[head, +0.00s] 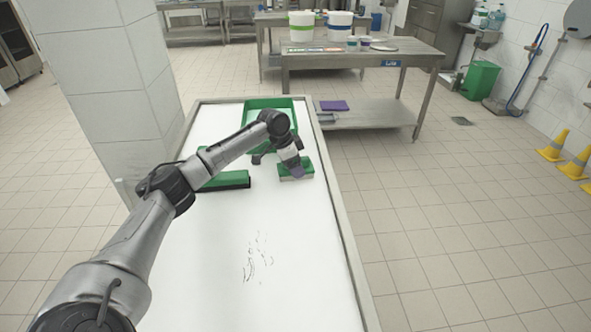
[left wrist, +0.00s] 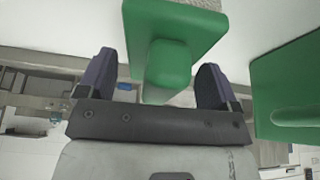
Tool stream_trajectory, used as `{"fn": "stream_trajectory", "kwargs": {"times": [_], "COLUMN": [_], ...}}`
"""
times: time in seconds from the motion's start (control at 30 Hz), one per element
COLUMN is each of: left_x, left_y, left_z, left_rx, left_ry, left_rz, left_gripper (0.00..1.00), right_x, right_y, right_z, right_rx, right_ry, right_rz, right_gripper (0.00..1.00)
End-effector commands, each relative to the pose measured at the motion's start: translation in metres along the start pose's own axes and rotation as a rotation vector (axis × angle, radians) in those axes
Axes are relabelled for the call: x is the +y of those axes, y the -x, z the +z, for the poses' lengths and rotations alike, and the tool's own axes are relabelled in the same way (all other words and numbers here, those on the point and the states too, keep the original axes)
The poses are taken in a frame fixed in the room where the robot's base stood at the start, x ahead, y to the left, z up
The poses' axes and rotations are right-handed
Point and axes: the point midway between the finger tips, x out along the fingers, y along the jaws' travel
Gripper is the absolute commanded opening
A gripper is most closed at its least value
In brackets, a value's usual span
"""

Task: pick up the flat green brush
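A small green brush (head: 296,176) with a flat body lies on the white table top, in front of the green tray. In the left wrist view the green brush (left wrist: 185,35) shows a raised grip, with a pale speckled part at its far edge. My left gripper (head: 279,165) is over it, partly hiding it in the head view. In the left wrist view the left gripper (left wrist: 155,82) is open, one dark finger on each side of the grip, with gaps visible. My right gripper is in neither view.
A longer green tool (head: 224,181) with a black lower edge lies left of the brush. A green tray (head: 262,103) stands at the table's far end. Dark marks (head: 257,258) are on the bare white surface (head: 305,270) nearer me.

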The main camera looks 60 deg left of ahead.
Motion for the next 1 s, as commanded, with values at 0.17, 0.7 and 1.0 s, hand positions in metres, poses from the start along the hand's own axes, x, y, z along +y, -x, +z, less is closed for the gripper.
{"fn": "stream_trajectory", "kwargs": {"times": [0.17, 0.7, 1.0], "left_x": [0.000, 0.000, 0.000], "left_y": [0.000, 0.001, 0.023], "left_z": [0.000, 0.000, -0.010], "left_rx": [0.000, 0.001, 0.003], "left_ry": [0.000, 0.000, -0.001], "left_rz": [0.000, 0.000, -0.001], "left_gripper": [0.68, 0.38, 0.38], "right_x": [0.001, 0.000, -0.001], "right_y": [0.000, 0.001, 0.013], "right_z": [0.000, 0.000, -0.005], "right_rx": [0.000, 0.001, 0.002], "right_ry": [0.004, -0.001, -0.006], "right_rz": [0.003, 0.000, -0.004], "right_gripper": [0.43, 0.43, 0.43]}}
